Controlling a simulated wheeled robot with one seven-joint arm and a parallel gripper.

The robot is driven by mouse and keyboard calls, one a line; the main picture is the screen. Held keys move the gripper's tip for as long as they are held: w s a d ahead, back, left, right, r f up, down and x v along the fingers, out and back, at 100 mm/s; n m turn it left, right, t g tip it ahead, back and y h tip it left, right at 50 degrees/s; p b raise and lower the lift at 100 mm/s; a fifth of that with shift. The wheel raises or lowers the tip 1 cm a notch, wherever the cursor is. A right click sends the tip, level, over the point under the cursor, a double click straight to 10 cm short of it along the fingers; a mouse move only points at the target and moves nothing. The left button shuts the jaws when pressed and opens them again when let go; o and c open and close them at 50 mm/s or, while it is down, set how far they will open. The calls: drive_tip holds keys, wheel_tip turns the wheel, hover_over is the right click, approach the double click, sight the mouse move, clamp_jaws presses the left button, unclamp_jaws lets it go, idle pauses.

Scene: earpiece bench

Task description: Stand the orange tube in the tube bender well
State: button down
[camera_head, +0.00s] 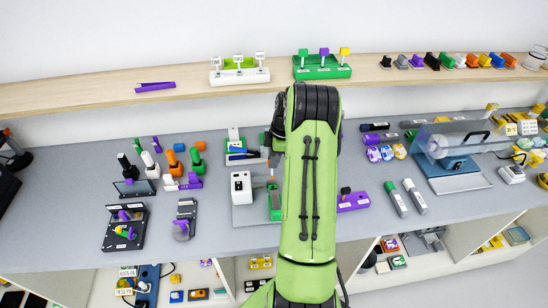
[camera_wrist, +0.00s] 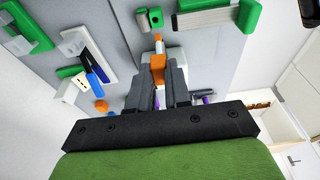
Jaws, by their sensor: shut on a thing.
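In the wrist view my gripper (camera_wrist: 158,82) is shut on an orange tube (camera_wrist: 158,63). The tube sticks out beyond the fingertips, with a pale stretch and a small orange end past it. A green block with dark round holes (camera_wrist: 151,19) lies just beyond that end. I cannot tell whether the tube touches it or which hole is the tube bender well. In the head view a green block (camera_head: 274,205) stands just left of my arm, with a small orange piece above it.
A white box (camera_head: 241,187) stands left of the green block, and a white-and-green holder (camera_head: 234,144) with a blue tool lies behind it. A purple block (camera_head: 353,202) is right of my arm.

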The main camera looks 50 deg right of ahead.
drive_tip(key=shift+w+d+f, duration=0.1)
drive_tip(key=shift+d+f, duration=0.1)
drive_tip(key=shift+d, duration=0.05)
drive_tip(key=b+x, duration=0.4)
drive_tip(key=shift+s+d+f, duration=0.25)
drive_tip(key=shift+d, duration=0.1)
drive_tip(key=shift+b+x, duration=1.25)
drive_tip(key=shift+b, duration=0.1)
idle(0.4)
drive_tip(key=shift+s+d, duration=0.15)
drive_tip(key=shift+s, duration=0.05)
drive_tip(key=c, duration=1)
unclamp_jaws()
drive_tip(key=p+v, duration=0.1)
drive_tip(key=v, duration=1.4)
drive_tip(key=shift+r+p, duration=0.3)
drive_tip(key=shift+r, duration=0.05)
